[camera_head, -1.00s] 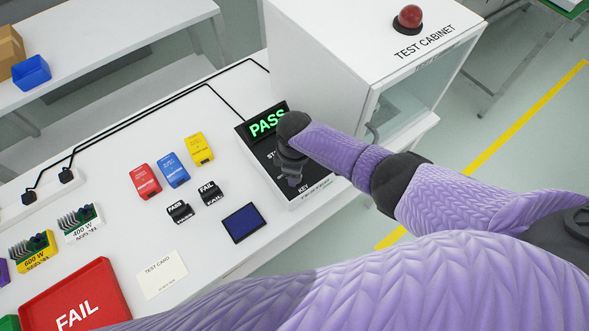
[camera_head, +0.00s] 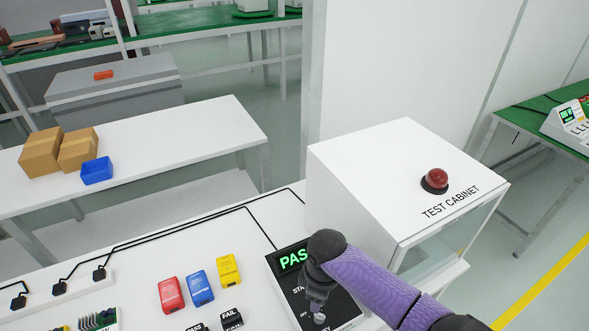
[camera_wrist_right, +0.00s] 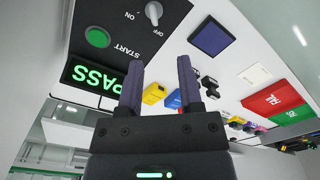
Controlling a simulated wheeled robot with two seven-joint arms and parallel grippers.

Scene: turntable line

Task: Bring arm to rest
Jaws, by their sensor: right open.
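My right arm comes in from the lower right in the head view. Its gripper (camera_head: 317,302) is over the black tester panel (camera_head: 340,306), whose screen (camera_head: 292,258) reads PASS in green. In the right wrist view my right gripper (camera_wrist_right: 160,85) has its two fingers apart with nothing between them. That view also shows the panel's green START button (camera_wrist_right: 97,37) and its ON/OFF knob (camera_wrist_right: 154,12), away from the fingertips. My left gripper does not show in any view.
The white test cabinet (camera_head: 350,185) with a red dome (camera_head: 435,179) stands just behind and right of the panel. Red (camera_head: 171,294), blue (camera_head: 201,288) and yellow (camera_head: 228,270) blocks lie left of it. A side table (camera_head: 190,130) bears boxes and a blue bin (camera_head: 97,170).

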